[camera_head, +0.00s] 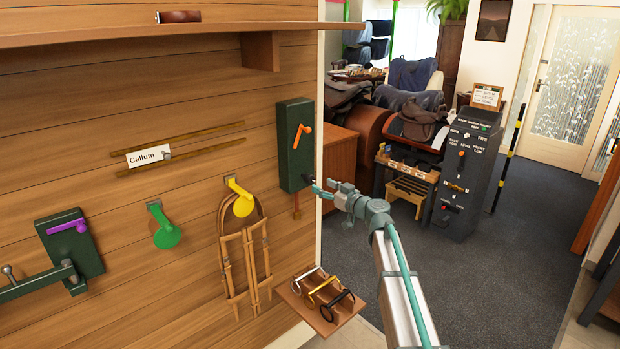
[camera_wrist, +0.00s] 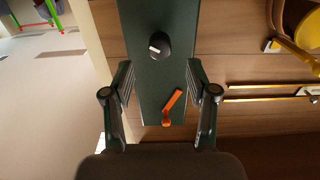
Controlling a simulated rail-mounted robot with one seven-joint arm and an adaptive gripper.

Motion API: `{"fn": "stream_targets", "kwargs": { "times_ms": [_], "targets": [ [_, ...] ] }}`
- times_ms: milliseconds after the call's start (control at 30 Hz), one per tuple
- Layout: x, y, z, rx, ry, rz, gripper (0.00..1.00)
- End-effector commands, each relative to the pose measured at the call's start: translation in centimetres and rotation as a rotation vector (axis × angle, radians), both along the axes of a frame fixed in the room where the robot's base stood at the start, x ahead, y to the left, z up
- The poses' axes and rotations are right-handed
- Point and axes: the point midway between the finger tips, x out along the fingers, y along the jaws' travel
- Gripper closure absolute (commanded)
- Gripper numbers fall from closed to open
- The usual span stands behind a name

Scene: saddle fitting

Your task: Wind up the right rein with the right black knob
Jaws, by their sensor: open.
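A tall dark green box (camera_head: 292,150) is fixed to the plank wall, with an orange lever (camera_head: 302,134) on its face. In the wrist view the box (camera_wrist: 150,85) carries a round black knob (camera_wrist: 159,45) with a white mark, and the orange lever (camera_wrist: 173,105). A short brown strap (camera_head: 296,205), perhaps the right rein, hangs below the box. My gripper (camera_head: 314,184) is at the lower front of the box. In the wrist view my gripper (camera_wrist: 158,75) is open and empty; the knob sits beyond its fingertips, apparently untouched. The knob is hard to make out in the head view.
A yellow disc holder (camera_head: 243,205) with a looped brown strap and a green disc holder (camera_head: 166,236) are left of the box. Another green bracket with a purple lever (camera_head: 68,227) is farther left. A small wooden shelf (camera_head: 330,318) juts out below.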

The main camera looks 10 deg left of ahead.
Motion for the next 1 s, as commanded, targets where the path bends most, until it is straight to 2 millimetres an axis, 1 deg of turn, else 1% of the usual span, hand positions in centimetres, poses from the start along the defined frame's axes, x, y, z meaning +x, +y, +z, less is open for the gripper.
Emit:
{"fn": "stream_targets", "kwargs": {
  "times_ms": [33, 200, 300, 400, 600, 833, 1000],
  "targets": [
    [0.8, 0.7, 0.3, 0.001, 0.002, 0.002, 0.42],
    [2.9, 2.9, 0.4, 0.0, 0.001, 0.002, 0.42],
    [4.0, 4.2, 0.3, 0.0, 0.003, 0.003, 0.42],
    [4.8, 5.1, 0.3, 0.001, 0.002, 0.002, 0.42],
    [5.5, 6.0, 0.1, 0.001, 0.002, 0.001, 0.42],
    [5.4, 6.0, 0.0, 0.0, 0.001, 0.001, 0.42],
    [5.4, 6.0, 0.0, 0.0, 0.001, 0.001, 0.71]
  ]
}}
